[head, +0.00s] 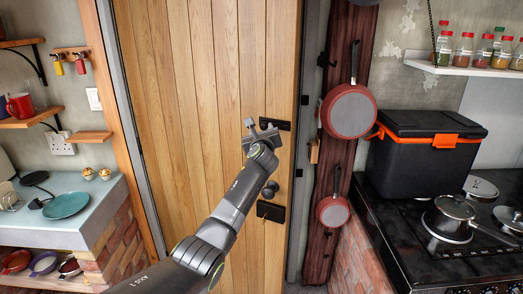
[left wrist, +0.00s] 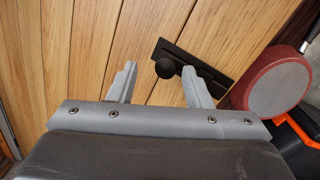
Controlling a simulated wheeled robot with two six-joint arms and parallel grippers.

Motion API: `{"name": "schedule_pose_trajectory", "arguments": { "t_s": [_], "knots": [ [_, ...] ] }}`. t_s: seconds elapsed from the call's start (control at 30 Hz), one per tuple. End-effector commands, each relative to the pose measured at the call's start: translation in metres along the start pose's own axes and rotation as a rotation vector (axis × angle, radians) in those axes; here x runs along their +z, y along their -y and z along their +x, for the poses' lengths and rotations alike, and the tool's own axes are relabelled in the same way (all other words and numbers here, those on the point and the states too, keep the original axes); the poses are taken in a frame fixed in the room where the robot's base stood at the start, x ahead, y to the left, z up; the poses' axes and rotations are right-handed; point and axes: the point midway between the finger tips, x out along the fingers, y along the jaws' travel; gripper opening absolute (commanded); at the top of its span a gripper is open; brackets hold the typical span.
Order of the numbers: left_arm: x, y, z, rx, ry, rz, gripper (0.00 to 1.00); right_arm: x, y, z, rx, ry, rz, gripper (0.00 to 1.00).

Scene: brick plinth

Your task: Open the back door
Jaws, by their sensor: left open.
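The back door (head: 205,110) is tall, made of vertical wooden planks, and looks shut in its frame. A dark latch with a long plate (head: 282,125) is at its right edge; its round black knob shows in the left wrist view (left wrist: 165,68). Lower down are a dark round door knob (head: 270,189) and a dark plate (head: 271,211). My left gripper (head: 261,127) is open and empty in front of the latch. In the left wrist view the latch knob appears between the fingertips; I cannot tell the remaining distance. My right gripper is not in view.
Red pans (head: 348,111) hang on a dark wooden post right of the door. A black box with orange handles (head: 420,150) stands by the hob (head: 440,235). At left are a counter with a teal plate (head: 66,205) and small shelves (head: 90,137).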

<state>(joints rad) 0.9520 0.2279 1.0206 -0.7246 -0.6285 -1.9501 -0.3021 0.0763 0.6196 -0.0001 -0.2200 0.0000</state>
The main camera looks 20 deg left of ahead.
Motion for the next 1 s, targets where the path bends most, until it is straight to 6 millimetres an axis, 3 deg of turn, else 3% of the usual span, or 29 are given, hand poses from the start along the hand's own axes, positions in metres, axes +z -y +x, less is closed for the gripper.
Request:
{"name": "schedule_pose_trajectory", "arguments": {
  "t_s": [1.0],
  "knots": [
    [-0.001, -0.001, -0.132, -0.001, 0.001, -0.001, 0.45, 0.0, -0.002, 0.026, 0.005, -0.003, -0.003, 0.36]
  ]
}}
